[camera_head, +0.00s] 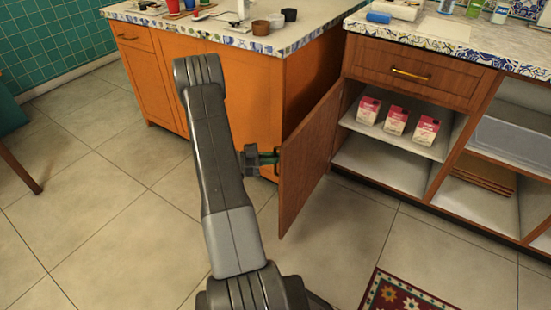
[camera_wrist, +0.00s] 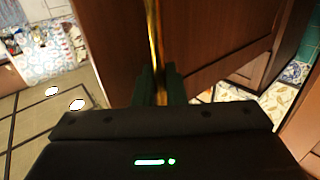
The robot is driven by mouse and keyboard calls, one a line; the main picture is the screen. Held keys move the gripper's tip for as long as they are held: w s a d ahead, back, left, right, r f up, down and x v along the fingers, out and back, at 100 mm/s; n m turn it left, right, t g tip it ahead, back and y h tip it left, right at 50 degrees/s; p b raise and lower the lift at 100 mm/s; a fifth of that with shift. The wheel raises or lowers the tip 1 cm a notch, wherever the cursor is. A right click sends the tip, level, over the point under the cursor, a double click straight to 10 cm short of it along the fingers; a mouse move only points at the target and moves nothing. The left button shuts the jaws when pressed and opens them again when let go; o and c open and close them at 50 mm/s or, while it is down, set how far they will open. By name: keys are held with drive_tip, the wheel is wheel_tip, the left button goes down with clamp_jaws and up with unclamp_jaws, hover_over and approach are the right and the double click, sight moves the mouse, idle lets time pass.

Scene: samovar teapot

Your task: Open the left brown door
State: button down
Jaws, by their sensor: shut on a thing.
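The left brown door (camera_head: 308,160) stands swung wide open from the right-hand cabinet, its free edge toward me. My gripper (camera_head: 268,157) is at the near side of the door. In the wrist view my gripper's dark green fingers (camera_wrist: 159,86) are shut on the brass handle (camera_wrist: 153,35), a vertical bar in front of the brown door panel (camera_wrist: 220,30). The handle is hidden in the head view. Inside the cabinet, several pink and white cartons (camera_head: 396,121) stand on a white shelf (camera_head: 425,140).
An orange cabinet (camera_head: 235,100) with a patterned countertop stands behind the door, at the left. A drawer (camera_head: 420,75) is above the opening, and open shelves (camera_head: 490,175) are at the right. A patterned rug (camera_head: 400,295) lies at front right. Tiled floor (camera_head: 90,190) is clear at left.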

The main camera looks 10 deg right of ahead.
drive_tip(key=c, duration=1.6)
unclamp_jaws()
drive_tip(key=a+p, duration=0.1)
drive_tip(key=a, duration=0.8)
drive_tip(key=w+a+p, duration=0.1)
drive_tip(key=a, duration=0.3)
drive_tip(key=shift+a+p, duration=0.3)
drive_tip(key=shift+a, duration=0.1)
